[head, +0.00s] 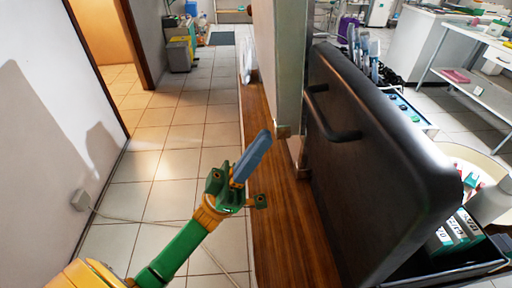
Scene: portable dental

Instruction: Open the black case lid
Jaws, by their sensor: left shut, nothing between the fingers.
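The black case lid (380,165) stands steeply raised at the right of the head view, with a black handle (334,118) on the face turned to the left. Part of the open case (468,268) shows at the lower right, below and behind the lid. My left gripper (262,142) is shut and empty, with its blue-grey fingers pointing up and to the right. It is left of the lid and handle and apart from both in the picture. The lid hides much of the case interior. My right gripper is not in view.
A wooden surface (270,215) runs along the lid's left side. A pale upright panel (277,60) stands just beyond my gripper. Labelled boxes (460,228) and a pale round bowl (494,160) are at the right. The tiled floor (165,150) at left is mostly clear.

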